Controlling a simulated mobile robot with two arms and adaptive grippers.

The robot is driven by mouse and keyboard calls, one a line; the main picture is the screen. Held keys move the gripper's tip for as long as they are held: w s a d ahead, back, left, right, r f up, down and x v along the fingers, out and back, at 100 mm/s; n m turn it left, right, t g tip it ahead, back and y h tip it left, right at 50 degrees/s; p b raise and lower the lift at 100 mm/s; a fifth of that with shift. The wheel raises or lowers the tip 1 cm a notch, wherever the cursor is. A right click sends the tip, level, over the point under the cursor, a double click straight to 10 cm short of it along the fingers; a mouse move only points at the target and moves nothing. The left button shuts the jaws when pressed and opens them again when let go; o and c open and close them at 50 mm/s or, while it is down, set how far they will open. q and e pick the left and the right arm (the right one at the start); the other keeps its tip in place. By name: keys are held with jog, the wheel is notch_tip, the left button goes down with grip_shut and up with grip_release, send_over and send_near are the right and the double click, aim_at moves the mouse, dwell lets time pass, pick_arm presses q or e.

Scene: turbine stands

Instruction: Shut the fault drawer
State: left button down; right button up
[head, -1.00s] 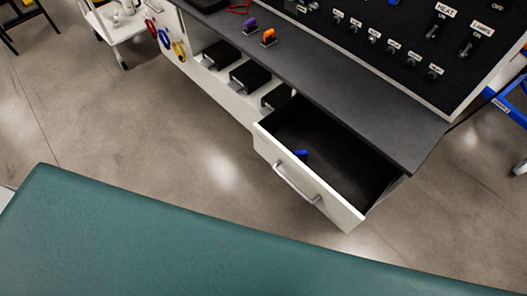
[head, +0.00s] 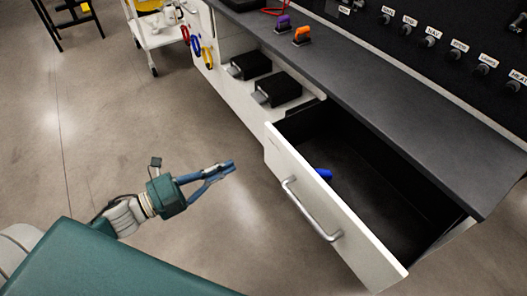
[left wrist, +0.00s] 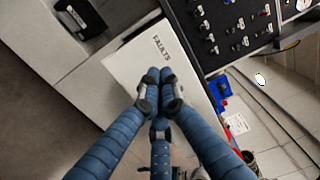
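The fault drawer stands open in the head view, with its white front (head: 335,215) pulled out from under the grey counter and a silver bar handle (head: 312,210) on it. A small blue object (head: 323,174) lies in its black inside. My left gripper (head: 232,167) is to the left of the drawer front, apart from it, with its fingers pointing toward it. In the left wrist view the white front with the word FAULTS (left wrist: 128,72) is ahead of the fingers. The two fingertips (left wrist: 160,76) are together with nothing seen between them. My right gripper is not in view.
The grey counter (head: 400,112) overhangs the drawer and carries a purple and an orange piece. Black bins (head: 277,90) sit in openings left of the drawer. A white cart (head: 155,28) stands at the back. The floor before the drawer is clear.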

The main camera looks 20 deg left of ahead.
aim_at(273, 144)
pick_arm(q)
jog(key=x, duration=1.2)
jog(key=shift+b, duration=0.4)
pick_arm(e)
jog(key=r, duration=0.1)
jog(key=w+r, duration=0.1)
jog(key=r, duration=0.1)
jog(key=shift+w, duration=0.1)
pick_arm(q)
jog(key=x, duration=2.2)
jog(key=shift+r+b, duration=0.15)
jog(key=shift+b, duration=0.25)
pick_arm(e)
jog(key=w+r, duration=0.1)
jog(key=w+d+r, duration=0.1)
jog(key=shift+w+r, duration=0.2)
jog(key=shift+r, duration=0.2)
pick_arm(q)
jog(key=shift+r, duration=0.1)
jog(key=shift+a, duration=0.1)
